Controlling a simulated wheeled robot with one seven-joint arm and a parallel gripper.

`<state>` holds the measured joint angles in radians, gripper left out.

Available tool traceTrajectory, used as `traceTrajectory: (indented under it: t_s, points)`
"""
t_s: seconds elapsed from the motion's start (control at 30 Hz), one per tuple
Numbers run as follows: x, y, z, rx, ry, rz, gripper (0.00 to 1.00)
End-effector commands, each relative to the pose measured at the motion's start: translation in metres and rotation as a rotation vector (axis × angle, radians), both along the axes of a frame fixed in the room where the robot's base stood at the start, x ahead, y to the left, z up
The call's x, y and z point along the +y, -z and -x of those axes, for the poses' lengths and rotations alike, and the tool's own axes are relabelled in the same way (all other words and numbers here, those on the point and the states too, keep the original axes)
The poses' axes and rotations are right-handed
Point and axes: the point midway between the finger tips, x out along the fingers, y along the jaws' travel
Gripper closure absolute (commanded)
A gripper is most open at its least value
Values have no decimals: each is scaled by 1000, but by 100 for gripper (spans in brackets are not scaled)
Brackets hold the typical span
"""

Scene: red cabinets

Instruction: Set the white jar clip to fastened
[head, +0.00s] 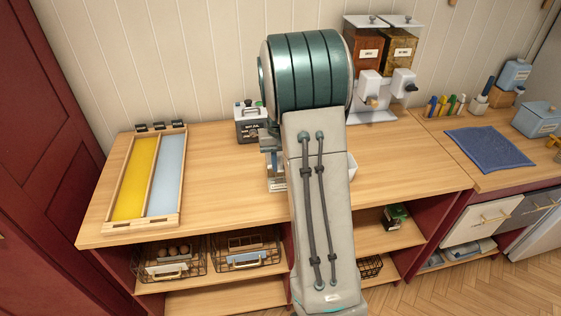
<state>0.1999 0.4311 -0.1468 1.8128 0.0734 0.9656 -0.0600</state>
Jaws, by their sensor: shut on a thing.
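My arm reaches over the wooden counter and covers much of its middle. My gripper (272,152) shows only in part, at the left edge of the arm, pointing down near the counter. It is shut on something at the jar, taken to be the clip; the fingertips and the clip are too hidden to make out. Part of a pale jar (276,185) with metal fittings shows just below the gripper, on the counter. The arm hides the rest of the jar, so I cannot tell the clip's position.
A framed yellow and blue tray (181,202) lies at the left. A labelled container (248,124) stands behind the gripper. A white edge (352,167) shows right of my arm. Two dispensers (384,48) stand at the back right. The counter right of my arm is mostly clear.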

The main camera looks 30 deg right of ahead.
Motion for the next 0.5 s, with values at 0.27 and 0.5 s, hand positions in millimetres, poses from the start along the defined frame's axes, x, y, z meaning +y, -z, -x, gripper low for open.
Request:
traceTrajectory:
  t_s: [0.27,0.5]
  points:
    - [0,1,1,2,0,-1,58]
    - [0,-8,-1,-1,-1,0,58]
